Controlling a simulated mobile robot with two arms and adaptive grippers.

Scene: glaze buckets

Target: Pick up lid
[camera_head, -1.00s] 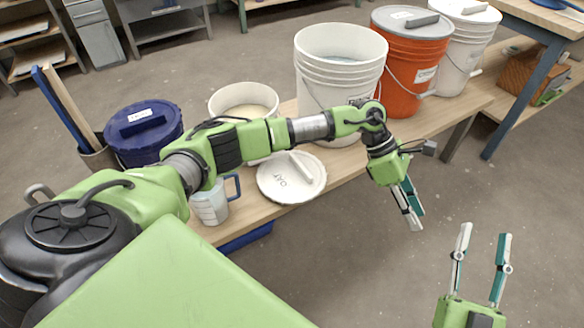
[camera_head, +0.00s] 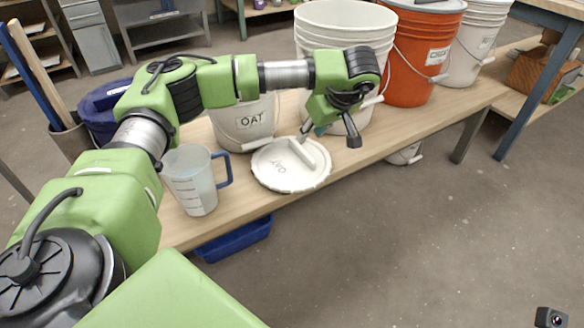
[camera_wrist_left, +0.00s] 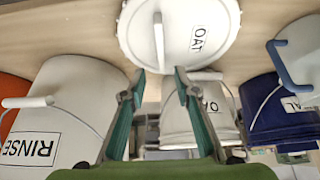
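The white round lid (camera_head: 283,178), marked OAT, lies flat on the wooden bench in front of the white OAT bucket (camera_head: 247,118), its raised bar handle on top. My left gripper (camera_head: 308,130) reaches over the bench from the left, beside the lid's back right edge; its fingers are mostly hidden behind my wrist in the head view. In the left wrist view the two fingers (camera_wrist_left: 157,78) are open and empty. The lid (camera_wrist_left: 200,12) lies just beyond the fingertips there, with its handle (camera_wrist_left: 158,40) in line with the gap. My right gripper is out of view.
A clear measuring jug (camera_head: 192,182) with a blue handle stands left of the lid. A large white bucket (camera_head: 345,30), which reads RINSE in the wrist view (camera_wrist_left: 75,110), and an orange bucket (camera_head: 420,60) stand behind and to the right. Open floor lies in front.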

